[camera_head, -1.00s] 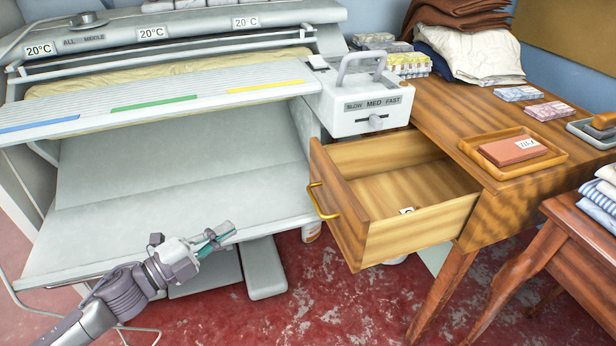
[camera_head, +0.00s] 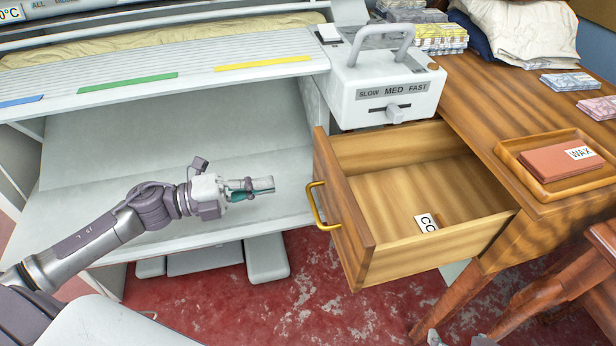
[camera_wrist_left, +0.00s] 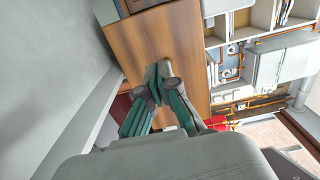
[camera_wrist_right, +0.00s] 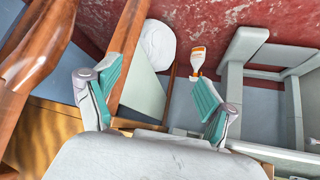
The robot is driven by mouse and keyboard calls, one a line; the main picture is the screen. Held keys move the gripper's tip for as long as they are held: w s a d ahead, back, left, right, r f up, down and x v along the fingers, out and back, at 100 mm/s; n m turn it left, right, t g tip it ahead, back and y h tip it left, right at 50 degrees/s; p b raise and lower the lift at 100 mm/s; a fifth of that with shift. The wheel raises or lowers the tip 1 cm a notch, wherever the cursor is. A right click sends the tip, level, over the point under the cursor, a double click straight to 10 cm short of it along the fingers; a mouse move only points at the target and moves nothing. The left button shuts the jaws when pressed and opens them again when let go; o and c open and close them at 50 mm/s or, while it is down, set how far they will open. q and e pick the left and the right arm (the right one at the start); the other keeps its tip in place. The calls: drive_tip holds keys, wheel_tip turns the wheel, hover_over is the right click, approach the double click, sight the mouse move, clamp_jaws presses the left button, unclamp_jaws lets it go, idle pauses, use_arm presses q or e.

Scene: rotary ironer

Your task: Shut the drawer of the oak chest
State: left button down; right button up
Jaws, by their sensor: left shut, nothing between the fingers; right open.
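The drawer (camera_head: 340,205) of the oak chest (camera_head: 478,110) stands pulled well out, its front facing left with a brass handle (camera_head: 320,207). A small lettered card (camera_head: 427,223) lies inside it. My left gripper (camera_head: 268,185) is shut and empty, left of the handle, a short gap from it and pointing right at the drawer front. In the left wrist view its closed fingers (camera_wrist_left: 156,72) show before a brown wooden panel. My right gripper (camera_wrist_right: 158,82) is open and empty in the right wrist view, low among wooden legs; in the head view at most grey tips show at the bottom edge.
The ironer (camera_head: 180,85) fills the left, its control box (camera_head: 388,92) close above the drawer. A tray (camera_head: 512,158) with a wax block (camera_head: 562,160) sits on the chest. A reddish wooden stool or table stands at lower right. A bottle (camera_wrist_right: 198,62) stands on the red floor.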

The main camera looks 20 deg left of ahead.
sight(320, 175)
use_arm(q)
drive_tip(key=x, duration=0.9)
drive_tip(key=shift+b, duration=0.3)
use_arm(e)
drive_tip(key=w+r+t, duration=0.1)
drive_tip(key=w+a+r+t, duration=0.1)
drive_tip(key=w, duration=0.1)
drive_tip(key=shift+y, duration=0.3)
drive_tip(key=shift+r, duration=0.1)
